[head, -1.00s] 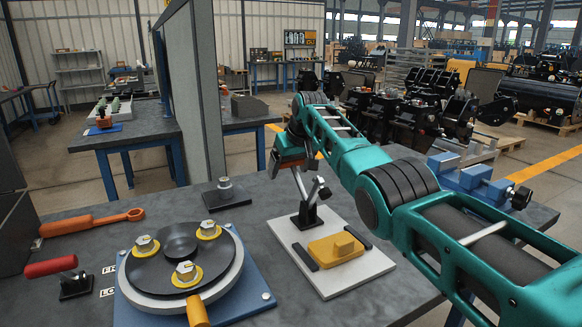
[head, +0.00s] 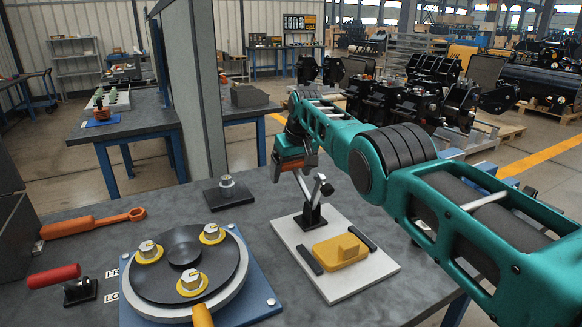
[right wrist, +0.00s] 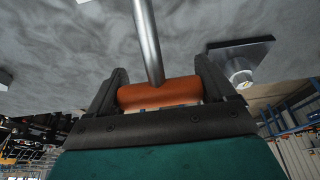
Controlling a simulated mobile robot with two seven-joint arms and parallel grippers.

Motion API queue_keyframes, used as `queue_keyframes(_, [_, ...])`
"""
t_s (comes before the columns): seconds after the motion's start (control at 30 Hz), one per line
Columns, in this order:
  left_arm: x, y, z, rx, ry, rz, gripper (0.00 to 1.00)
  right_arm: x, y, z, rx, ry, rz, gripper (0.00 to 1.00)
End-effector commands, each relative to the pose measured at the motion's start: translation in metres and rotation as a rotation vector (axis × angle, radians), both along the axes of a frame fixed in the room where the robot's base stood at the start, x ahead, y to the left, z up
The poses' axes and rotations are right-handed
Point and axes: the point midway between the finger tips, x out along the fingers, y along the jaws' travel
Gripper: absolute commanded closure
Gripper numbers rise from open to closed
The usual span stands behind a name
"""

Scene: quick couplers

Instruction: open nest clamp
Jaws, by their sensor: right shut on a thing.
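The nest clamp (head: 311,214) is a black toggle clamp on a white plate (head: 340,291), behind a yellow block (head: 340,251). Its arm with a dark tip (head: 327,188) stands raised, up and clear of the block. My right gripper (head: 292,163) is above the clamp's base, at the upper end of its metal lever. In the right wrist view, its two dark fingers (right wrist: 160,92) are shut on the orange handle (right wrist: 158,94), with the metal rod (right wrist: 148,40) running away from it. My left gripper is not in view.
A round fixture with yellow-ringed bolts (head: 185,254) stands front left. A red-handled lever (head: 54,276) and an orange wrench (head: 95,223) lie farther left. A small dark block with a metal stud (head: 227,190) is left of the clamp. Bare tabletop lies between them.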

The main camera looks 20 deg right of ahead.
Motion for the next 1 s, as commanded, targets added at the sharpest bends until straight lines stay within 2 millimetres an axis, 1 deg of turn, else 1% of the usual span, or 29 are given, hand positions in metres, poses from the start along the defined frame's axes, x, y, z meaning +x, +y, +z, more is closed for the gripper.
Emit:
queue_keyframes(0.03, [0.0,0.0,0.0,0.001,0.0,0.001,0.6,-0.003,0.0,-0.005,0.0,0.014,-0.001,0.71])
queue_keyframes(0.37, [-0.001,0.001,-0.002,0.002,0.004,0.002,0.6,-0.003,0.0,-0.006,0.002,0.018,0.0,0.71])
queue_keyframes(0.4, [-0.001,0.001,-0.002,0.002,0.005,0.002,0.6,-0.003,0.0,-0.006,0.001,0.018,0.001,0.14])
queue_keyframes(0.53, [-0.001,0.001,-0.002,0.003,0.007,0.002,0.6,-0.003,0.0,-0.005,0.001,0.014,0.001,0.01])
queue_keyframes(0.57, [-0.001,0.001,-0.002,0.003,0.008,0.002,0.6,-0.002,0.0,-0.004,0.001,0.013,0.001,0.0])
queue_keyframes(0.83, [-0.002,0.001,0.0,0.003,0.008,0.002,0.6,-0.001,0.0,0.0,0.001,0.007,0.001,0.0])
queue_keyframes(1.0, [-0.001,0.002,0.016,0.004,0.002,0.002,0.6,-0.002,0.0,0.014,0.0,0.008,0.0,0.0])
